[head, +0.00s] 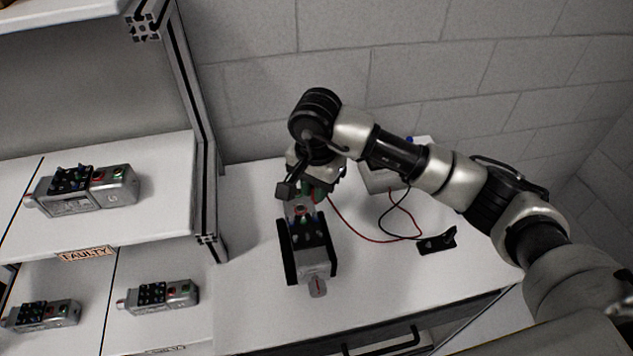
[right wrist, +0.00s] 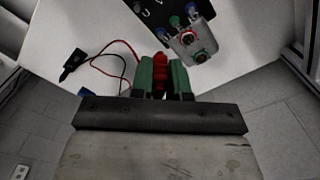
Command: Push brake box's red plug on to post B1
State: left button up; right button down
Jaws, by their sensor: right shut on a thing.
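My right gripper (head: 306,194) is above the far end of the servo motor (head: 312,258) in the head view. In the right wrist view its green fingers (right wrist: 163,77) are shut on the red plug (right wrist: 160,70). The red plug is apart from the motor (right wrist: 187,42), which lies beyond it with blue and green posts on top. I cannot tell which post is B1. The brake box (head: 383,180) is a pale box behind the arm, partly hidden. A red wire runs from it toward the gripper. My left gripper is not in view.
The brake box's black plug (head: 437,242) lies on the white table (head: 390,270) to the right of the motor. Black side plates flank the motor. A shelf (head: 90,225) with several similar motors and a FAULTY label (head: 85,254) stands left, with a metal upright (head: 195,110).

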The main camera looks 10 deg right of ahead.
aim_at(316, 216)
jog(key=shift+f+b, duration=0.4)
jog(key=shift+f, duration=0.9)
jog(key=shift+f+b, duration=1.35)
jog(key=shift+b, duration=0.45)
jog(key=shift+b, duration=0.45)
jog(key=shift+b, duration=0.45)
